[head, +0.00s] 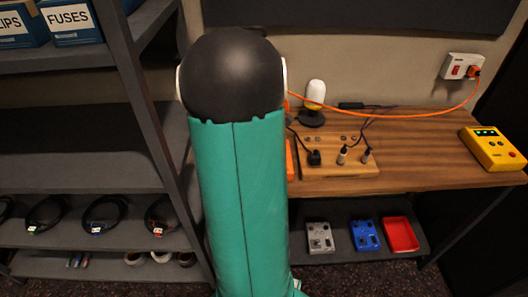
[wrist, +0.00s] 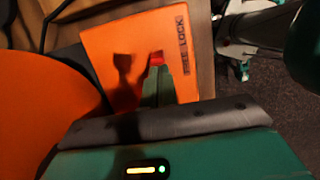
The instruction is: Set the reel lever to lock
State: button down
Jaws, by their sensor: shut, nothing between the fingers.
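In the wrist view an orange panel (wrist: 120,42) carries dark lettering reading FREE and LOCK along its right side. A small red lever tip (wrist: 156,58) shows near the panel's middle, partly hidden by my gripper (wrist: 158,75). My green fingers are together, empty, and right at the lever; I cannot tell whether they touch it. The lever's exact setting is hard to read. A large orange rounded reel (wrist: 40,105) fills the left of the wrist view. In the head view my arm hides my gripper and most of the reel; an orange sliver (head: 290,160) shows beside it.
The wooden desk (head: 425,172) bears a board with plugs (head: 340,180), a white-and-yellow lamp-like item (head: 315,93) and a yellow device (head: 492,148). An orange cable (head: 400,112) runs to the wall socket (head: 462,68).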

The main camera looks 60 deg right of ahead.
jog(key=shift+s+d+r+t+y, duration=0.25)
jog(key=shift+s+t+y, duration=0.2)
jog(key=shift+t, duration=0.35)
jog(key=shift+w, duration=0.1)
jog(key=shift+r, duration=0.7)
jog(key=shift+r, duration=0.1)
